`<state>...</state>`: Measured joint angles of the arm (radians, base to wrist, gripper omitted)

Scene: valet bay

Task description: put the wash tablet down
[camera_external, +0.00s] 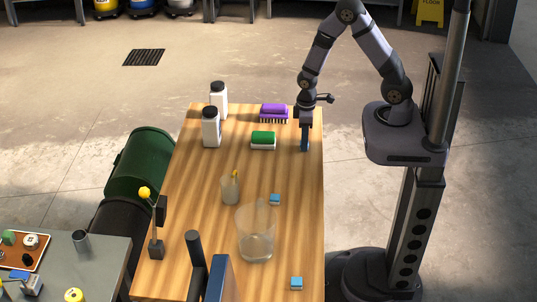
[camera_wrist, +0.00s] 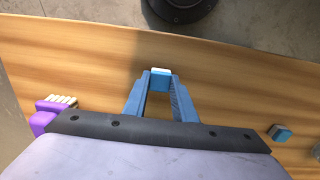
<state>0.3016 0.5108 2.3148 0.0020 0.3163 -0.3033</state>
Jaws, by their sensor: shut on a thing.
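My gripper (camera_external: 304,148) points down over the far right part of the wooden table (camera_external: 185,225). In the wrist view its blue fingers (camera_wrist: 160,82) are shut on a small wash tablet (camera_wrist: 160,73), white on top and blue below. In the external view the held tablet does not stand out from the blue fingers. I cannot tell whether it touches the table. Two more blue-and-white tablets lie on the table: one near the middle (camera_external: 275,199) and one at the front right (camera_external: 296,283). One loose tablet shows right of my gripper in the wrist view (camera_wrist: 281,132).
A purple brush (camera_external: 273,112) and a green brush (camera_external: 263,140) lie left of my gripper. Two white bottles (camera_external: 211,128) with black caps stand farther left. A small glass (camera_external: 230,189) and a large clear container (camera_external: 255,238) stand nearer. Bare wood lies around my gripper.

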